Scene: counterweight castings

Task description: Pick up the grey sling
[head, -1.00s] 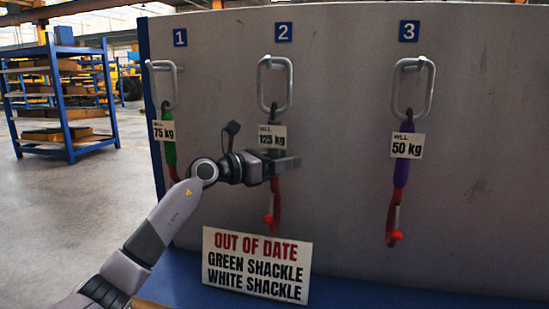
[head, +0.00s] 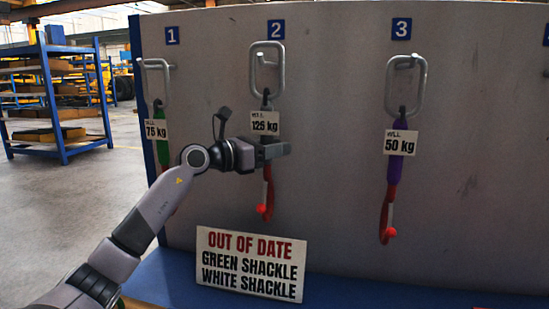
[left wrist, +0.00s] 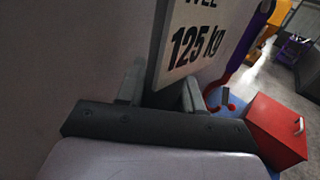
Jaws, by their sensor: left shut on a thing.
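The 125 kg sling (head: 267,190) hangs below number 2, with a wire link (head: 278,70) on top, a dark shackle, a white tag (head: 265,122) and a red hook at its lower end. Its middle is behind my left gripper (head: 276,150), so its band colour is hidden. My left gripper is shut on it just below the tag. The link sits high around its wall peg; I cannot tell whether it is clear of it. The tag also shows beyond the fingers (left wrist: 160,95) in the left wrist view. My right gripper is not in view.
A green sling (head: 163,150) hangs at number 1, partly behind my arm, and a purple sling (head: 396,168) at number 3. A sign (head: 250,264) reading out of date, green shackle, white shackle stands below on the blue ledge (head: 350,292). A red box (left wrist: 277,130) stands beyond.

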